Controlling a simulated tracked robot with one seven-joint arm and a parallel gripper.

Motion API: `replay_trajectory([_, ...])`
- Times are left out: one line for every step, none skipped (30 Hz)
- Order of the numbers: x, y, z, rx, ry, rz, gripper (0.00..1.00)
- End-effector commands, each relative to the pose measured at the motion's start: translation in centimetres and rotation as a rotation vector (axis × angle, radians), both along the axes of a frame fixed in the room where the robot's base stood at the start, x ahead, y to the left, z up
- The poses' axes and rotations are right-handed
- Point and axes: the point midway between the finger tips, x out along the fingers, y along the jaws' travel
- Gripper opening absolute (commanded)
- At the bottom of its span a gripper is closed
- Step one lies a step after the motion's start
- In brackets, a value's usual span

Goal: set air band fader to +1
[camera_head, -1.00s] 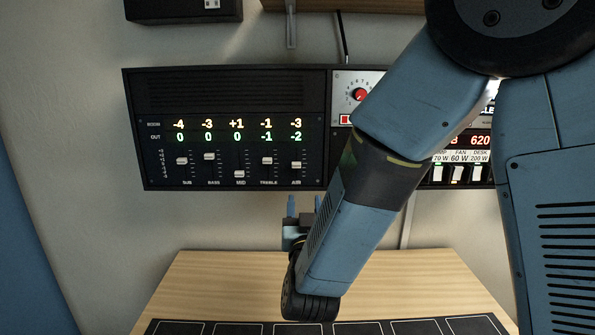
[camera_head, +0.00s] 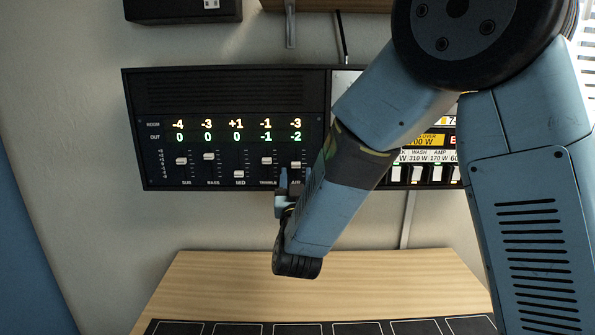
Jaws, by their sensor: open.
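A black equaliser panel (camera_head: 230,84) hangs on the wall, with faders labelled SUB, BASS, MID, TREBLE and AIR. Above AIR, the ROOM row reads -3 and the OUT row reads -2. My gripper (camera_head: 288,178) is open, with its fingers pointing up at the panel's lower edge, in front of the TREBLE and AIR labels. It covers part of the AIR label. I cannot tell whether a finger touches the panel.
A second panel with a lit display and white switches (camera_head: 418,173) sits to the right, partly behind my arm. A wooden table (camera_head: 230,275) with a dark outlined strip (camera_head: 240,328) lies below. A bracket (camera_head: 290,25) hangs above. The wall left of the panel is clear.

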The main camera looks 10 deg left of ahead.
Motion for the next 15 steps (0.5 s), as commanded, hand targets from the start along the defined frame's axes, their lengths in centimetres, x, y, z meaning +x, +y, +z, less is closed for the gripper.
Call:
replay_trajectory([0.7,0.2,0.3,0.0,-0.001,0.0,0.51])
replay_trajectory([1.0,0.3,0.4,0.0,0.0,0.001,0.51])
replay_trajectory([1.4,0.4,0.6,0.0,-0.001,0.0,0.51])
replay_trajectory([1.7,0.4,0.7,0.0,-0.001,0.0,0.51])
replay_trajectory([1.9,0.5,0.8,0.0,0.0,0.0,0.51])
replay_trajectory([2.2,0.5,0.9,0.0,0.001,0.0,0.51])
replay_trajectory([2.3,0.6,1.0,0.0,0.001,0.0,0.51])
replay_trajectory([2.4,0.6,1.0,0.0,0.0,0.0,0.51])
replay_trajectory([2.6,0.7,1.1,0.0,0.0,0.0,0.51])
replay_trajectory([2.7,0.7,1.1,0.0,0.0,0.001,0.51])
replay_trajectory([2.7,0.7,1.2,0.0,0.0,0.001,0.51])
replay_trajectory([2.7,0.7,1.2,0.0,0.0,0.001,0.51])
replay_trajectory([2.8,0.7,1.2,0.0,0.0,0.001,0.51])
replay_trajectory([2.8,0.7,1.2,0.0,0.0,0.001,0.51])
replay_trajectory([2.8,0.7,1.2,0.0,0.0,0.001,0.51])
